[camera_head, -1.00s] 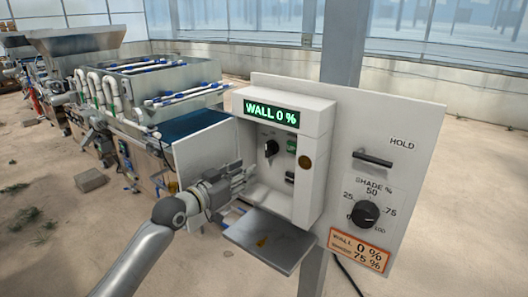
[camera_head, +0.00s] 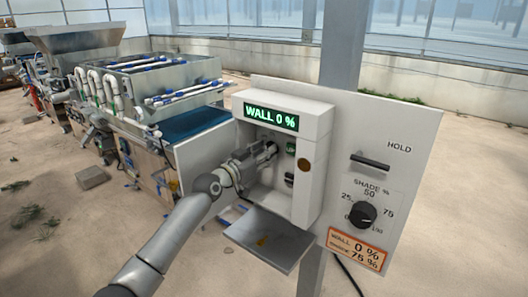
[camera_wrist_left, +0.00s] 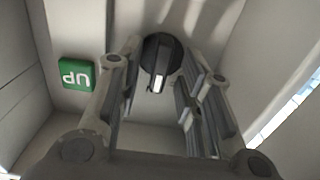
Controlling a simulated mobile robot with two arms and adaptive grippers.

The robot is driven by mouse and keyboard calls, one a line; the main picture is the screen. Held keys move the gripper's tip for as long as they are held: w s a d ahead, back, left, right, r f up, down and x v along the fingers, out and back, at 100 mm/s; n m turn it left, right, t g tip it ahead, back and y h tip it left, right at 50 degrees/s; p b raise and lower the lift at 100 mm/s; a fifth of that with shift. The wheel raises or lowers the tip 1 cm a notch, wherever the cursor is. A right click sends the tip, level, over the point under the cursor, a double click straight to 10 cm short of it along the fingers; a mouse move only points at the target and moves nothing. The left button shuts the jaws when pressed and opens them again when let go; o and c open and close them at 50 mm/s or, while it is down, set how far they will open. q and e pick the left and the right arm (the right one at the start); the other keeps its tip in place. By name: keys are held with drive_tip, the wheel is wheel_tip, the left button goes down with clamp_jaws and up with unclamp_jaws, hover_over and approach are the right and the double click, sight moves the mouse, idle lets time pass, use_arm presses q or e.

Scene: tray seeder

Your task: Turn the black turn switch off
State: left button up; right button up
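The black turn switch (camera_wrist_left: 160,62) is on the back wall inside the open white control box (camera_head: 318,150). In the left wrist view it shows between and just beyond the two fingers, with a white mark on its face. My left gripper (camera_wrist_left: 155,85) is open, and its fingers stand apart on both sides of the switch. I cannot tell whether they touch it. In the head view my left gripper (camera_head: 268,152) reaches into the box and hides the switch. My right gripper is not in view.
The box door (camera_head: 200,158) hangs open at the left, and a grey shelf (camera_head: 270,240) juts out below. A green label (camera_wrist_left: 76,74) sits beside the switch. A SHADE dial (camera_head: 362,214) and HOLD handle (camera_head: 370,163) are on the panel at right. The display reads WALL 0 %.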

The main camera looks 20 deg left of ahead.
use_arm(q)
drive_tip(key=shift+w, duration=0.1)
clamp_jaws()
drive_tip(key=shift+n, duration=0.3)
drive_tip(key=shift+a+n+p, duration=0.15)
drive_tip(key=shift+n+p, duration=0.2)
drive_tip(key=shift+n, duration=5.35)
drive_tip(key=shift+f, duration=0.1)
